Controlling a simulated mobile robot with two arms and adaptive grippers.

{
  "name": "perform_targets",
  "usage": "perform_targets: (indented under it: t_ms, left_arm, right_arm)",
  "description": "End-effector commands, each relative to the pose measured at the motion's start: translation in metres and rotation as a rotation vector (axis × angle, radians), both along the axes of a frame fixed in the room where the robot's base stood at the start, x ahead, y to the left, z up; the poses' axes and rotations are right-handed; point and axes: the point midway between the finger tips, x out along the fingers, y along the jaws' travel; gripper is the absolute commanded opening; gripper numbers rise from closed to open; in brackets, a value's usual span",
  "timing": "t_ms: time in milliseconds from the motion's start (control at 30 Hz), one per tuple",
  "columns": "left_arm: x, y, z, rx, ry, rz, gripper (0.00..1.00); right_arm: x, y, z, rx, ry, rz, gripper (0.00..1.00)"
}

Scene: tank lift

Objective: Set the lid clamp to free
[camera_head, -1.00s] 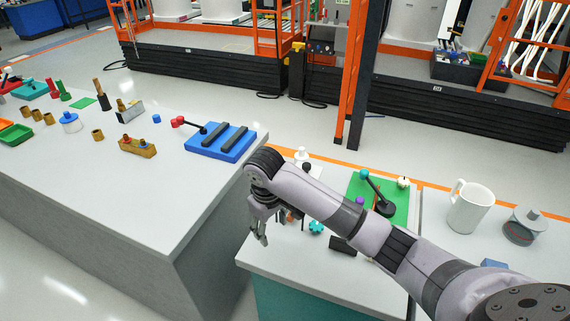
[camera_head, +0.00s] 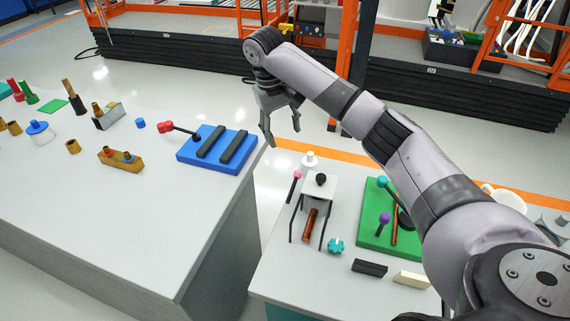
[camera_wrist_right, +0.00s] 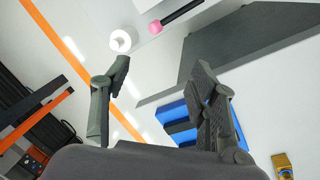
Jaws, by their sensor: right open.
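I cannot tell for certain which lever is the lid clamp. A blue board (camera_head: 186,160) with two black bars has a black lever with a red knob (camera_head: 166,127), pointing left. A green board (camera_head: 372,238) has a lever with a teal knob (camera_head: 383,182) and a purple knob (camera_head: 384,218); my arm partly hides it. A lever with a pink knob (camera_head: 296,175) stands by a white-topped stand (camera_head: 313,190); a pink knob also shows in the wrist view (camera_wrist_right: 155,27). My right gripper (camera_head: 281,130) is open and empty, above the gap beyond the tables.
A white cylinder (camera_head: 309,159) stands behind the white-topped stand. A teal knobbed part (camera_head: 336,246), a black block (camera_head: 369,267) and a cream block (camera_head: 411,280) lie at the front. A gap separates the left table (camera_head: 130,220) from the right one.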

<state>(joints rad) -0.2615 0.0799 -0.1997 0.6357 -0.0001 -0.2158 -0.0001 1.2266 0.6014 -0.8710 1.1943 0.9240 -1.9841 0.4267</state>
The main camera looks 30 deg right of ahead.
Motion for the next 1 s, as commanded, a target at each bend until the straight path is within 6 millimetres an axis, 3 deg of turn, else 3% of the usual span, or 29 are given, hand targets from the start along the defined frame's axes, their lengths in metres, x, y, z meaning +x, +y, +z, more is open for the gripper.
perform_targets:
  t_ms: [67, 300, 367, 467, 733, 1000]
  left_arm:
    - [-0.007, 0.0, 0.001, 0.0, 0.009, 0.0, 0.4]
    - [-0.065, 0.002, 0.006, 0.006, 0.094, 0.001, 0.4]
    - [-0.072, 0.003, 0.008, 0.007, 0.103, 0.001, 0.4]
    - [-0.068, 0.003, 0.011, 0.007, 0.098, 0.0, 0.4]
    - [-0.024, -0.001, 0.019, 0.0, 0.031, 0.0, 0.4]
    - [-0.037, 0.001, 0.019, 0.002, 0.052, 0.0, 0.4]
  right_arm:
    - [-0.001, -0.002, -0.008, -0.001, 0.004, -0.001, 0.54]
    - [-0.003, -0.011, -0.053, -0.002, 0.006, -0.001, 0.54]
    - [-0.003, -0.013, -0.066, -0.002, 0.006, -0.001, 0.54]
    - [-0.004, -0.017, -0.088, -0.002, 0.005, -0.001, 0.54]
    - [-0.005, -0.026, -0.141, -0.002, 0.003, 0.0, 0.54]
    - [-0.005, -0.03, -0.167, -0.001, 0.001, 0.001, 0.54]
